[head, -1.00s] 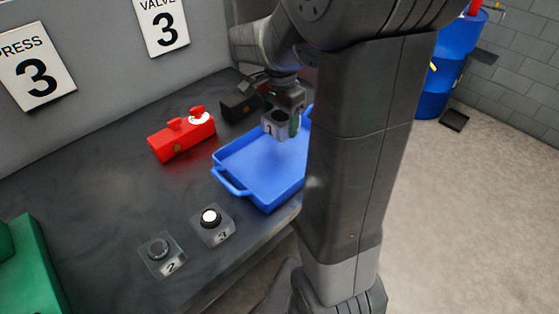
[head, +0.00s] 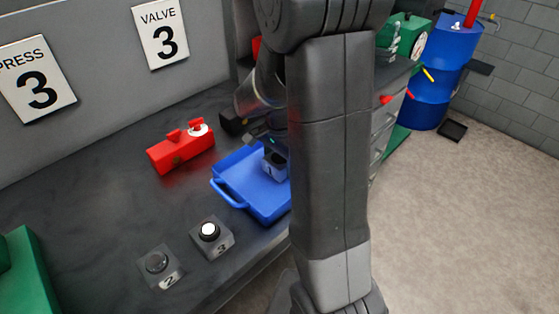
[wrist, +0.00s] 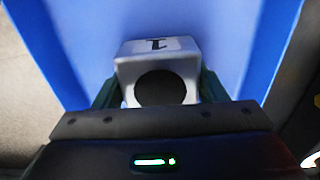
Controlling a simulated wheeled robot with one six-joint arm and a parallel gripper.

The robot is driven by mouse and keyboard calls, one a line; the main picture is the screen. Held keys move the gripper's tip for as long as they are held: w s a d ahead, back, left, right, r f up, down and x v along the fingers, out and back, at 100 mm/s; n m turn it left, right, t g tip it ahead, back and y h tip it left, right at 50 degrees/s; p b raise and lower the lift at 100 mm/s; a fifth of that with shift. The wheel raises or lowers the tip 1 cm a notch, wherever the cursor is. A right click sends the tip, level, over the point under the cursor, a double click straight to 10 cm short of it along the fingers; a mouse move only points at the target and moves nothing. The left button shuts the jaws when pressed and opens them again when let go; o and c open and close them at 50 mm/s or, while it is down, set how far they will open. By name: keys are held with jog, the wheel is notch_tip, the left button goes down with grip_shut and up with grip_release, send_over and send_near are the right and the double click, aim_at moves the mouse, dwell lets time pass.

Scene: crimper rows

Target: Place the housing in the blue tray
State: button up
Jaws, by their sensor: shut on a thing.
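The housing (head: 274,166) is a small grey block with a round dark opening and a label that seems to read 1. It also shows in the wrist view (wrist: 160,68), between the fingers of my gripper (wrist: 160,92). My gripper is shut on it. The blue tray (head: 234,197) lies on the dark bench, its right part hidden behind my arm. The housing is over the tray's inside, low down. I cannot tell whether it touches the tray floor. In the wrist view the blue tray (wrist: 235,40) fills the background.
A red valve block (head: 180,152) sits left of the tray. Two button boxes labelled 2 (head: 160,266) and 3 (head: 212,237) stand in front on the bench. A green machine (head: 30,275) is at the left edge. A blue barrel (head: 440,75) stands at the back right.

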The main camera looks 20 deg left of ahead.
aim_at(279, 158)
jog(key=shift+f, duration=0.1)
jog(key=o, duration=1.5)
notch_tip(279, 158, up, 12)
jog(key=shift+r, duration=0.15)
